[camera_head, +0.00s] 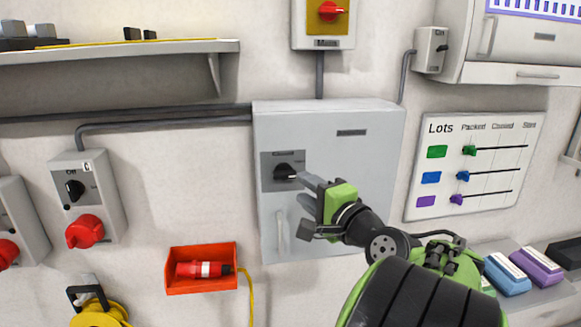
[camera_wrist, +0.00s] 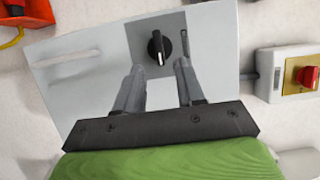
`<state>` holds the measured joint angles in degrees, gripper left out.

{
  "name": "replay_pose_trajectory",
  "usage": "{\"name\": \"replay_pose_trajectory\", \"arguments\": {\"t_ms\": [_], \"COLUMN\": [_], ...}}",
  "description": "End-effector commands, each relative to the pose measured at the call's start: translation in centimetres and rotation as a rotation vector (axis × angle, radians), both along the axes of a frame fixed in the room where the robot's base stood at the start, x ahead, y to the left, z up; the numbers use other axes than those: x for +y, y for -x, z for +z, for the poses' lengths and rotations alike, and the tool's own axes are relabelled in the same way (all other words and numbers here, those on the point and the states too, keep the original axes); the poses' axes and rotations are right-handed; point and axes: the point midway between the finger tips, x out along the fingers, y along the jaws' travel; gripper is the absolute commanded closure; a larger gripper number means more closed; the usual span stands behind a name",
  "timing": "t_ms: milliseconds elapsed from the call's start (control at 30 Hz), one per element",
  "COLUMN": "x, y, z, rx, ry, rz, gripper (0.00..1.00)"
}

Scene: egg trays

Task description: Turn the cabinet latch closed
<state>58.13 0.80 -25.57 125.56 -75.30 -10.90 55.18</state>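The grey cabinet (camera_head: 345,130) is mounted on the wall, its door flat against the front. Its latch (camera_head: 284,171) is a black rotary knob with a white pointer mark on a darker grey plate at the door's left side. In the wrist view the black latch (camera_wrist: 159,47) sits on its plate just beyond my fingertips. My gripper (camera_head: 302,188) is in front of the plate. In the wrist view my gripper (camera_wrist: 158,68) is open, its two grey fingers apart and nothing between them. The knob lies roughly between the finger lines; no contact shows.
A vertical door handle (camera_head: 281,232) is below the latch. A red holder (camera_head: 202,268) with a plug is at lower left. A switch box (camera_head: 86,200) is further left, and a shelf (camera_head: 120,50) juts out above. A lots board (camera_head: 475,165) is at right.

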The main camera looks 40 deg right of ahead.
Motion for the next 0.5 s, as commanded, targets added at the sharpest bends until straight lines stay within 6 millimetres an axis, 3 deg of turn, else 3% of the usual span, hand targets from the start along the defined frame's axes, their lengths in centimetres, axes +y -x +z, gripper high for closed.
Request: {"name": "replay_pose_trajectory", "arguments": {"t_ms": [100, 233, 500], "x": [-0.5, -1.0, -1.2], "y": [-2.9, -5.1, -6.1], "z": [0.1, 0.1, -0.1], "rx": [0.001, 0.001, -0.001], "ry": [-0.001, 0.0, 0.0], "rz": [0.005, 0.004, 0.0], "gripper": [0.62, 0.62, 0.62]}}
